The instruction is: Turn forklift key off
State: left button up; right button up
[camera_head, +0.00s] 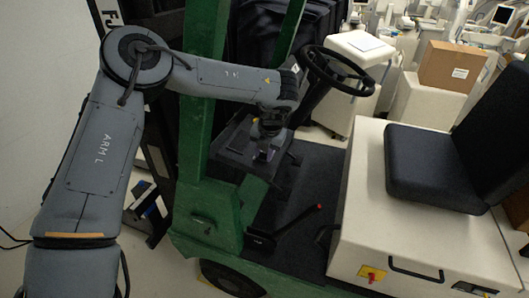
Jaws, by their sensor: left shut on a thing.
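A green forklift (203,160) with a cream body fills the middle and right of the head view. A dark control panel (233,148) sits on its front, left of the steering wheel (335,70). My left arm reaches in from the left, and my left gripper (264,148) points down at the right part of this panel. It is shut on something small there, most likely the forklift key. The key itself is hidden by the fingers, so I cannot tell which way it is turned. My right gripper is not in view.
A black seat (432,172) stands on the cream housing (350,215) at the right. A lever with a red tip (290,222) rises from the floor area. A cardboard box (452,65) and white equipment stand behind. The green mast post stands close to my left forearm.

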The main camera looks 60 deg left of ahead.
pick_arm(q)
jog(key=o, duration=1.1)
jog(key=shift+c, duration=0.2)
jog(key=v, duration=1)
jog(key=shift+r, duration=0.4)
jog(key=shift+d, duration=0.1)
